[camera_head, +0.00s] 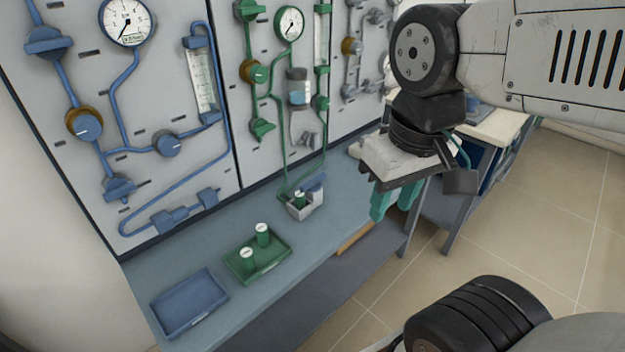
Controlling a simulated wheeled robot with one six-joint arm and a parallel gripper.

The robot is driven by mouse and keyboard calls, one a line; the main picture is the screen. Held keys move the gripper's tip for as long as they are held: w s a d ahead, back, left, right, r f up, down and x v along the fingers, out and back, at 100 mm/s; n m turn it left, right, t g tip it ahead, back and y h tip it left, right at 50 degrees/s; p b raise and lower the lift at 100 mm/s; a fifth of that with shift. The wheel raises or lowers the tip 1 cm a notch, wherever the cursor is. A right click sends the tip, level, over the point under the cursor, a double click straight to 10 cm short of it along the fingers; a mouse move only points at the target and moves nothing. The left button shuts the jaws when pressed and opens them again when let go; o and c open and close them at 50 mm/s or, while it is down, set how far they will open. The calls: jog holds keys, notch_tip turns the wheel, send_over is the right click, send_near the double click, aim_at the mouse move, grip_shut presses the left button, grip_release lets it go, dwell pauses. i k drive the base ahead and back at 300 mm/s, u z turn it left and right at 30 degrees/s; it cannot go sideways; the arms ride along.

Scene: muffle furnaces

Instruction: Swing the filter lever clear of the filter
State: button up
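On the green-piped panel, a clear bowl with blue liquid (299,90) under a dark cap looks like a filter housing. A pale grey fitting (305,128) hangs below it. On the bench beneath, a small grey holder (305,212) contains a green cylinder (299,199), with a blue-grey piece (314,183) beside its top. I cannot tell for certain which part is the filter lever. My gripper (396,208) points down at the right, over the bench's front edge, apart from all these parts. Its teal fingers are partly hidden, and their gap is unclear.
A green tray (274,265) holds two green cylinders, left of the holder. An empty blue tray (189,301) lies farther left. Blue-piped (125,145) and grey-piped panels flank the green one. Another table (497,125) stands behind my arm. Tiled floor is open at right.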

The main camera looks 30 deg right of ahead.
aim_at(314, 185)
jog(key=u, duration=0.55)
jog(key=k, duration=1.3)
jog(key=z, duration=0.1)
jog(key=i, duration=0.6)
jog(key=z, duration=0.7)
jog(key=i, duration=1)
jog(key=u, duration=0.25)
